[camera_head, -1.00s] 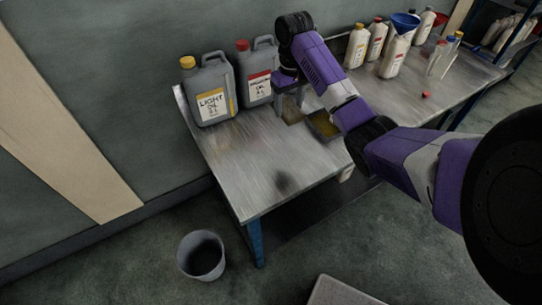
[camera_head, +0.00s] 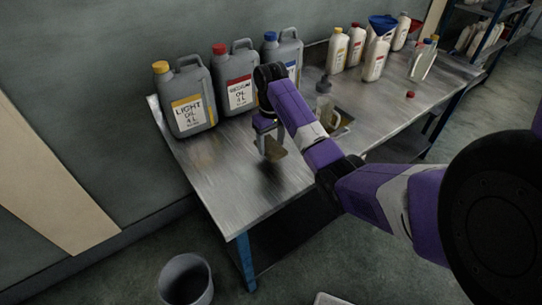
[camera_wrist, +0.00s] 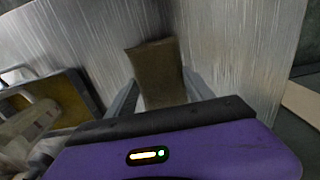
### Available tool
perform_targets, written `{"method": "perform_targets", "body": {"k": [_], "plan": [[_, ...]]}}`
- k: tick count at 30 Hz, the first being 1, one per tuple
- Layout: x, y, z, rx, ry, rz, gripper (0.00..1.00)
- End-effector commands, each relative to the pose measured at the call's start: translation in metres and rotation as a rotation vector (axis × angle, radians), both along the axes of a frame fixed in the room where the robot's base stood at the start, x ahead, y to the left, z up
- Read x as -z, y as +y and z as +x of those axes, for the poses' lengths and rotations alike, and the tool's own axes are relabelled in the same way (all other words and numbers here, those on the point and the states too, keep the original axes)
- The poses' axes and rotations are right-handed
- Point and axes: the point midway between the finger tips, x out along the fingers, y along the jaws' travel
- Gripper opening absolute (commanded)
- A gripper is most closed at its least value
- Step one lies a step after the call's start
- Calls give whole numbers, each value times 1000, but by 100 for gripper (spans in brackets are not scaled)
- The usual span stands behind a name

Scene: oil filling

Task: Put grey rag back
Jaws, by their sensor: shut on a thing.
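The rag (camera_head: 275,151), brownish grey, hangs from my gripper (camera_head: 268,137) over the left part of the metal table. In the wrist view the rag (camera_wrist: 158,72) sits between the two fingers of my gripper (camera_wrist: 160,95), which are shut on it. A dark shadow lies on the table just below the rag, and it appears held a little above the surface. A shallow tray (camera_head: 343,124) is on the table to the right of my gripper, partly hidden by my arm. The tray also shows at the left of the wrist view (camera_wrist: 82,88).
Grey oil cans, light oil (camera_head: 188,105), medium oil (camera_head: 238,88) and a blue-capped one (camera_head: 287,52), stand along the wall. White bottles are farther right. A bin (camera_head: 186,282) stands on the floor. The table's front left is clear.

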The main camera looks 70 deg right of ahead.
Motion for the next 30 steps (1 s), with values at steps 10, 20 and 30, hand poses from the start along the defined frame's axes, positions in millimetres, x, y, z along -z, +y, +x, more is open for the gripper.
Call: {"method": "perform_targets", "body": {"k": [10,20,30], "plan": [[39,1,0,0,1,2,29],[46,0,0,0,0,0,29],[49,0,0,0,0,0,83]]}}
